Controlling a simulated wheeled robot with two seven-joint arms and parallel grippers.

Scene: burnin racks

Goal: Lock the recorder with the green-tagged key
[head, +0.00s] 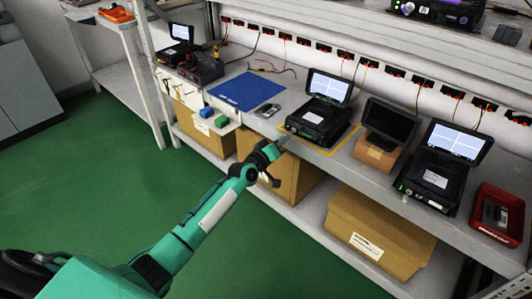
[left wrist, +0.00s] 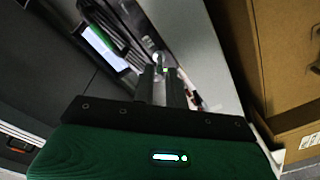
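The recorder (head: 315,120), a black box with a lit raised screen, stands on the bench inside a yellow outline. Its dark side and lit screen (left wrist: 103,45) also show in the left wrist view. My left gripper (head: 284,142) is at the recorder's front left corner, by the bench edge. In the left wrist view its two narrow fingers (left wrist: 161,72) are close together on a small greenish-grey piece, which looks like the key. A round bright metal part (left wrist: 158,57) sits just beyond the tips. The key's tag is not clear. My right gripper is not in view.
A second recorder (head: 436,178), a dark monitor (head: 390,122) and a red bin (head: 497,213) stand to the right. A blue mat (head: 245,91) and small blue and green blocks lie to the left. Cardboard boxes (head: 380,235) fill the lower shelf. The green floor is clear.

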